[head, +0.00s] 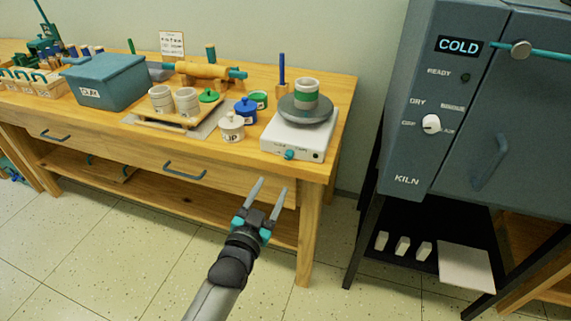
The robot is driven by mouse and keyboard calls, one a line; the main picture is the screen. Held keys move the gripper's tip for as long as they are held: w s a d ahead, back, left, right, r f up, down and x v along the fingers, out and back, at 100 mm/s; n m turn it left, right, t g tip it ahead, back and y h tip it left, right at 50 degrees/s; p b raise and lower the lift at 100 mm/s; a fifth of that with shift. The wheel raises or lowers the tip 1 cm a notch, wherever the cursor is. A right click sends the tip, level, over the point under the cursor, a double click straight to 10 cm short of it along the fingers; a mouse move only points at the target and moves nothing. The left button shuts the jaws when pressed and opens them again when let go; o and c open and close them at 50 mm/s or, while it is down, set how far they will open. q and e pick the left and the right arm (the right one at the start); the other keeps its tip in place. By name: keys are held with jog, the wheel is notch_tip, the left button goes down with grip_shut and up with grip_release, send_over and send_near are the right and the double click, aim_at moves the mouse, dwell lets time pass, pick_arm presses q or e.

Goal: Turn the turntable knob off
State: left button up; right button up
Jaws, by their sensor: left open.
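The turntable is a white box (318,141) with a round grey wheel (306,110) on top, at the right front end of the wooden workbench. Its small teal knob (289,154) is on the front face, near the left corner. A white and green pot (306,92) stands on the wheel. My left gripper (268,185) is open and empty, in front of the bench, with its fingers pointing up toward the bench edge, below the knob in the picture and apart from it. My right gripper is not in view.
A lidded white slip jar (231,127) and a blue jar (246,110) stand left of the turntable. A drawer with a blue handle (185,171) is below. A grey kiln (435,100) stands on the right. The floor (150,262) before the bench is clear.

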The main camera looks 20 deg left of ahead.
aim_at(288, 158)
pick_arm(q)
jog(key=w+b, duration=0.1)
jog(key=w, duration=0.2)
jog(key=w+b, duration=0.1)
jog(key=w, duration=0.2)
jog(key=w+b, duration=0.1)
jog(key=w, duration=0.2)
jog(key=shift+d, duration=0.25)
jog(key=shift+w+b, duration=0.45)
jog(key=shift+w, duration=0.7)
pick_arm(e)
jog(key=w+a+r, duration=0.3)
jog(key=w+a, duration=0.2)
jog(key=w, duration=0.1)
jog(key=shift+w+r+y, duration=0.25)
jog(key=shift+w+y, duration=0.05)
pick_arm(q)
jog(key=shift+c, duration=0.2)
grip_shut()
